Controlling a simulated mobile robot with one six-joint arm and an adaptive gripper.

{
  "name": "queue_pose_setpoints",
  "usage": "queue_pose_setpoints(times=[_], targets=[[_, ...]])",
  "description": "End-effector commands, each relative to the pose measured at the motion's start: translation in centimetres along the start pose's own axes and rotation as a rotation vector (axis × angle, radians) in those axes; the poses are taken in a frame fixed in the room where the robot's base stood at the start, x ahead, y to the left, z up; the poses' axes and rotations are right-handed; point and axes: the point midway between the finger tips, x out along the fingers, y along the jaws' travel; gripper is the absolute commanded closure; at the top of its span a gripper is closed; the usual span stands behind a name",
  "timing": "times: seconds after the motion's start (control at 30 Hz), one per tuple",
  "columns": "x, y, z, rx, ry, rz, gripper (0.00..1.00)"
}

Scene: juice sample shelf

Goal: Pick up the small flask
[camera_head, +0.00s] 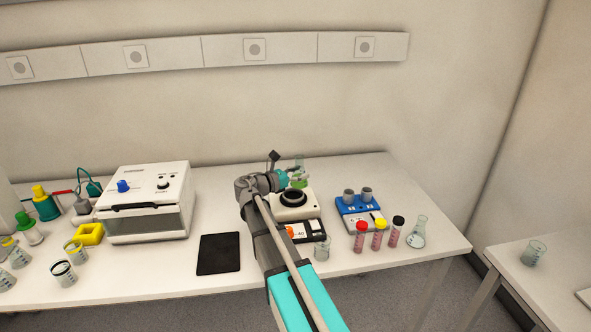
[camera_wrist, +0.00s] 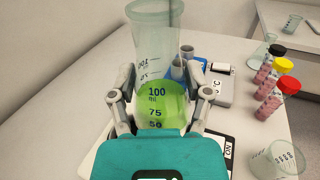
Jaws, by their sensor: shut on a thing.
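A clear flask with green liquid (camera_wrist: 158,45) and volume marks fills the middle of the wrist view. My gripper (camera_wrist: 163,80) is shut on it, with one finger on each side of the glass. In the head view the flask (camera_head: 299,178) shows behind the white device with a black ring (camera_head: 293,200), partly hidden by my gripper (camera_head: 286,178). Its base is hidden, so I cannot tell whether it touches the table. Another conical flask (camera_head: 416,234) with pale liquid stands at the table's right end.
A blue device with two grey cups (camera_head: 358,208) and red-, yellow- and black-capped tubes (camera_head: 378,238) stand to the right. A small beaker (camera_head: 322,248) stands near the front edge. A white boxy instrument (camera_head: 145,205) and a black pad (camera_head: 219,254) are left.

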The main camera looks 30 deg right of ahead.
Motion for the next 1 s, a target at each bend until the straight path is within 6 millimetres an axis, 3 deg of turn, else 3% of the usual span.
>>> queue_pose_setpoints(times=[0.03, 0.2, 0.4, 0.63, 1.0], targets=[[-0.1, -0.8, 1.2, 0.0, 0.0, 0.0, 0.89], [-0.6, -4.7, 2.6, 0.0, 0.0, 0.0, 0.89], [-1.0, -7.5, 3.8, 0.0, 0.0, 0.0, 0.89], [-1.2, -9.0, 4.4, 0.0, 0.0, 0.0, 0.89], [-1.2, -9.2, 4.4, 0.0, 0.0, 0.002, 0.89]])
